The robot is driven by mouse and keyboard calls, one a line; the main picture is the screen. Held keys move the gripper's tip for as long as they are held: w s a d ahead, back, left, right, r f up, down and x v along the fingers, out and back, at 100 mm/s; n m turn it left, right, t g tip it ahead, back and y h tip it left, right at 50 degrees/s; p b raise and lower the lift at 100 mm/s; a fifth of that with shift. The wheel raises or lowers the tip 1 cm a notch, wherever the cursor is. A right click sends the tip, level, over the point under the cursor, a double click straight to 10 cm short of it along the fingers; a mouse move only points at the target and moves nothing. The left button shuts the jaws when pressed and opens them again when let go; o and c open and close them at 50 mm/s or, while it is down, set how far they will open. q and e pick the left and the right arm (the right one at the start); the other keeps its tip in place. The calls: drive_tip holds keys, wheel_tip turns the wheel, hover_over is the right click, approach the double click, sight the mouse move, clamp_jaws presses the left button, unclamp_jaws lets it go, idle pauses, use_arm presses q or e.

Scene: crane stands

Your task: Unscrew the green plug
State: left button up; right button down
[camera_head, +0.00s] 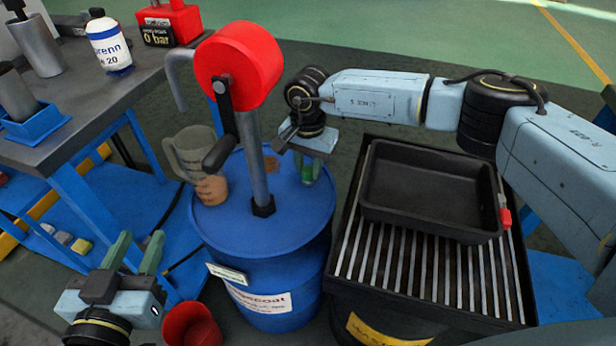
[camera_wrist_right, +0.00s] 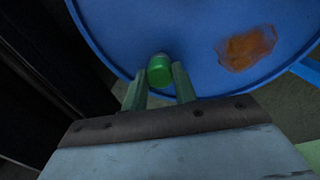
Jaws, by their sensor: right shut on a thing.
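The green plug (camera_wrist_right: 160,72) sits near the rim of the blue drum's lid (camera_wrist_right: 120,20). My right gripper (camera_wrist_right: 159,88) is over it from the drum's edge, with one finger on each side, shut on the plug. In the head view the right gripper (camera_head: 309,165) points down at the right side of the drum (camera_head: 270,235), and the plug is mostly hidden there. My left gripper (camera_head: 137,252) is at the lower left, apart from the drum, with its two fingers spread and nothing between them.
A hand pump with a red head (camera_head: 240,62) stands on the drum beside a measuring jug (camera_head: 198,165). A black tray (camera_head: 425,190) rests on a slatted grate (camera_head: 430,272) at right. A red bucket (camera_head: 190,322) stands lower left. A workbench (camera_head: 100,95) is at left. An orange stain (camera_wrist_right: 246,48) marks the lid.

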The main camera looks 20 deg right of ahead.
drive_tip(key=n, duration=0.2)
drive_tip(key=shift+w+r+n, duration=0.1)
drive_tip(key=shift+r+n, duration=0.05)
drive_tip(key=shift+n, duration=0.15)
drive_tip(key=c, duration=1)
unclamp_jaws()
drive_tip(key=shift+c, duration=0.2)
drive_tip(key=shift+c, duration=0.7)
